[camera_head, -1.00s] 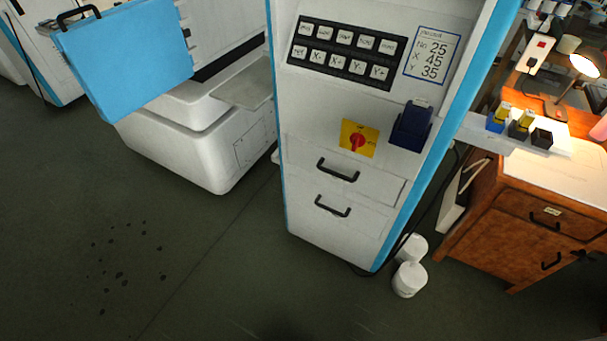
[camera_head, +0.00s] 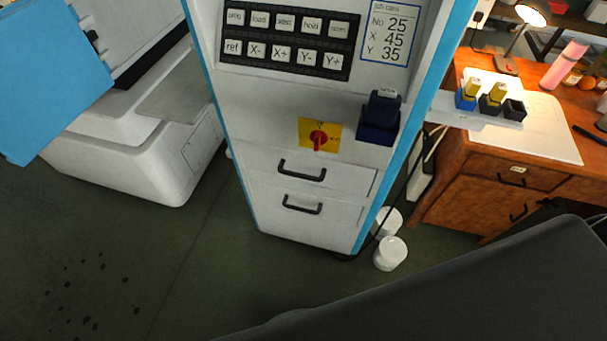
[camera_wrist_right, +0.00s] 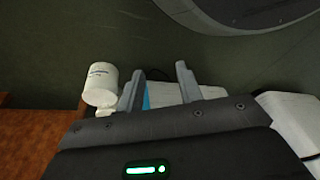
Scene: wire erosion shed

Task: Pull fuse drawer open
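The white machine cabinet (camera_head: 235,170) with blue edges stands in the middle of the head view. Its front has an upper drawer with a black handle (camera_head: 301,169) and a lower drawer with a black handle (camera_head: 302,204). Both drawers look shut; I cannot read which is the fuse drawer. My right gripper (camera_wrist_right: 158,82) shows in the right wrist view with its fingers apart and nothing held. A white and blue part, probably the cabinet, shows beyond the fingers. My left gripper is not in view.
A red rotary switch on a yellow plate (camera_head: 319,137) and a dark blue holder (camera_head: 380,119) sit above the drawers. White tubs (camera_head: 390,254) stand on the floor right of the cabinet. A wooden desk (camera_head: 462,190) is at right.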

